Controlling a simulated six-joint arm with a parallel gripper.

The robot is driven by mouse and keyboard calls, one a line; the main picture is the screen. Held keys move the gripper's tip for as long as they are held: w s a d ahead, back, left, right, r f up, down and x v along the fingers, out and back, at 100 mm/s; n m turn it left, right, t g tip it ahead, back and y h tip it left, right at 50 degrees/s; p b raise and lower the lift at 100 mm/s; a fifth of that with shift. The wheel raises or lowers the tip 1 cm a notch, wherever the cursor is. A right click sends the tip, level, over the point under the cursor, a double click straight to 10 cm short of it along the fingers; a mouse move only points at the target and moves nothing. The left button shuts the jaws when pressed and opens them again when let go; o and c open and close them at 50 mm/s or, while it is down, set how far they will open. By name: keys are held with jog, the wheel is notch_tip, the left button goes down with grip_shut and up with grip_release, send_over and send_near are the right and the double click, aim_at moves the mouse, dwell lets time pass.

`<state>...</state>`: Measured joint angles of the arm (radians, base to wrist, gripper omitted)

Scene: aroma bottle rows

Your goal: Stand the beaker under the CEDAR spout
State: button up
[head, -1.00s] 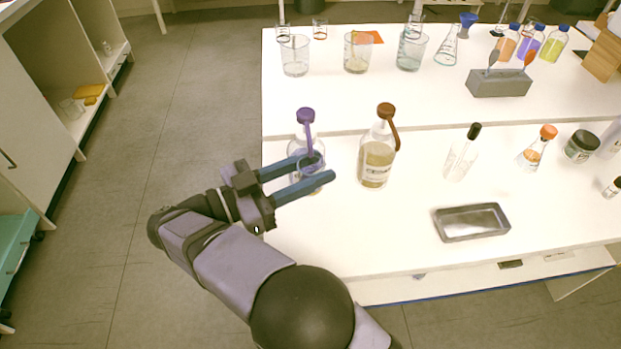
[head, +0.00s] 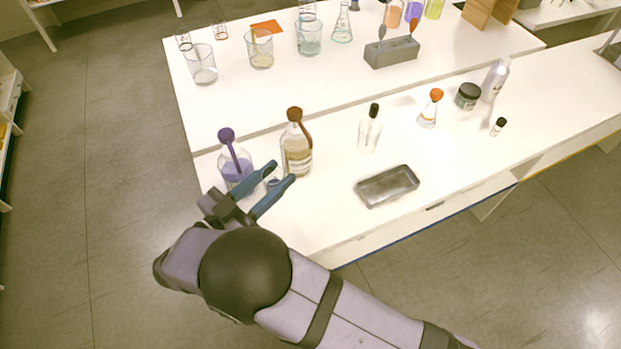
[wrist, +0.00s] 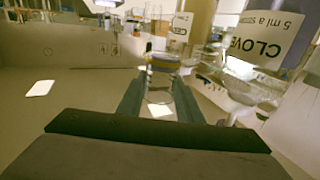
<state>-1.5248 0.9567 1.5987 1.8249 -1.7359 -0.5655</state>
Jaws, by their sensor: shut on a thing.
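The CEDAR bottle (head: 297,157) has a brown cap and spout and stands at the bench's front left; part of its label shows in the wrist view (wrist: 180,25). The purple-capped bottle (head: 234,170) stands left of it, and its label reads CLOVE in the wrist view (wrist: 262,45). My gripper (head: 282,172) is low in front of the two bottles, its fingertips near the CEDAR bottle's base. It is shut on a small clear beaker (wrist: 160,88), which looks upright between the fingers. In the head view the beaker is mostly hidden. I cannot tell whether it touches the bench.
A grey metal tray (head: 388,201) lies to the right near the front edge. A black-capped bottle (head: 369,133) and an orange-capped flask (head: 430,112) stand behind it. Several glass beakers stand on the back bench (head: 290,85). Bare bench lies between the CEDAR bottle and the tray.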

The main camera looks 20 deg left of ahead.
jog(key=s+d+n+y+p, duration=0.2)
jog(key=d+n+y+p, duration=0.2)
jog(key=p, duration=0.8)
jog(key=s+d+f+n+y+p, duration=0.1)
jog(key=s+d+n+y+p, duration=0.2)
jog(key=d+y+p, duration=0.3)
jog(key=shift+s+d+f+n+y+p, duration=0.25)
jog(key=shift+n+y+p, duration=0.95)
jog(key=shift+p, duration=2.3)
jog(key=shift+m+y, duration=0.4)
jog(key=w+a+f+b, duration=0.1)
jog(key=w+b, duration=0.1)
jog(key=w, duration=0.1)
jog(key=w+a+f+b, duration=0.1)
jog(key=w+f+b, duration=0.1)
jog(key=w, duration=0.1)
jog(key=w+a+f+b, duration=0.1)
jog(key=w+f, duration=0.1)
jog(key=w, duration=0.1)
jog(key=shift+a+f+b, duration=0.1)
jog(key=shift+a+b, duration=0.15)
jog(key=shift+b, duration=0.15)
jog(key=shift+w+a+f, duration=0.15)
jog(key=shift+w+a, duration=0.2)
jog(key=shift+w, duration=0.25)
